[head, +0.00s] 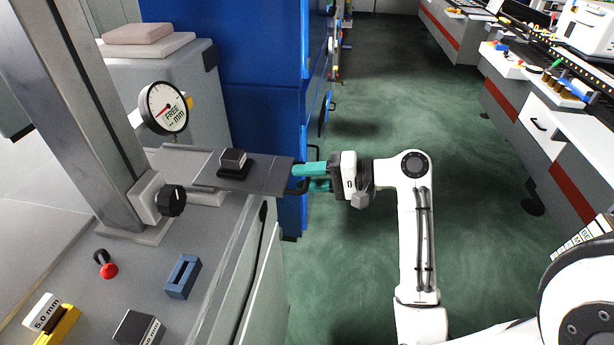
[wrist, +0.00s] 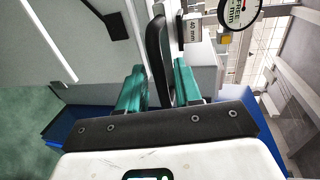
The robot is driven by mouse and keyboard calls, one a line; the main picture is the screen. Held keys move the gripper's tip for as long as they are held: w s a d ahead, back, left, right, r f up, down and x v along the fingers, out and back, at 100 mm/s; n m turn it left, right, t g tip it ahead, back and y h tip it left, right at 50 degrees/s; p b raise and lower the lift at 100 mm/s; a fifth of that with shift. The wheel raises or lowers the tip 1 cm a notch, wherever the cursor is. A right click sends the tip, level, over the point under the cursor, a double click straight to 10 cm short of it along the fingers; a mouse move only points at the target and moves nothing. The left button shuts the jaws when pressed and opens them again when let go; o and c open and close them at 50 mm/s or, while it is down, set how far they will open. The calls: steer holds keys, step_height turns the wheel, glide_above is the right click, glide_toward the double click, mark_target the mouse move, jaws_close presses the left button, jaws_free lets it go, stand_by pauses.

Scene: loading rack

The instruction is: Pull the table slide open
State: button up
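The table slide (head: 262,177) is a flat grey plate on top of the grey machine, with a small black block (head: 233,161) on it. A dark loop handle (head: 300,187) is at its right end. My gripper (head: 309,175) is at this handle, reaching in from the right. In the wrist view the black handle (wrist: 155,50) stands between the two teal fingers of my gripper (wrist: 158,85). The fingers are apart, one on each side of it; firm contact on both sides does not show. The handle's near end is partly hidden between the fingers.
A round dial gauge (head: 163,108) reading "FREE" and a black knob (head: 171,201) sit by the machine's column. A red-tipped lever (head: 107,268) and a blue block (head: 183,276) are in front. A blue cabinet (head: 262,120) stands behind. The green floor at right is clear.

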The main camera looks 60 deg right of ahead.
steer(key=b+v, duration=0.1)
steer(key=v, duration=0.9)
steer(key=shift+s, duration=0.35)
steer(key=shift+r, duration=0.1)
steer(key=w+a+f+n+g, duration=0.2)
steer(key=a+f+g, duration=0.2)
steer(key=a+f, duration=0.3)
steer(key=w+a+f+n+g, duration=0.25)
steer(key=a+f, duration=0.35)
steer(key=f, duration=0.3)
steer(key=s+a+f+n+g+h, duration=0.5)
steer(key=s+a+f+n+g, duration=0.2)
steer(key=s+a+f+n, duration=0.2)
steer(key=shift+s+h, duration=0.3)
steer(key=shift+s, duration=0.9)
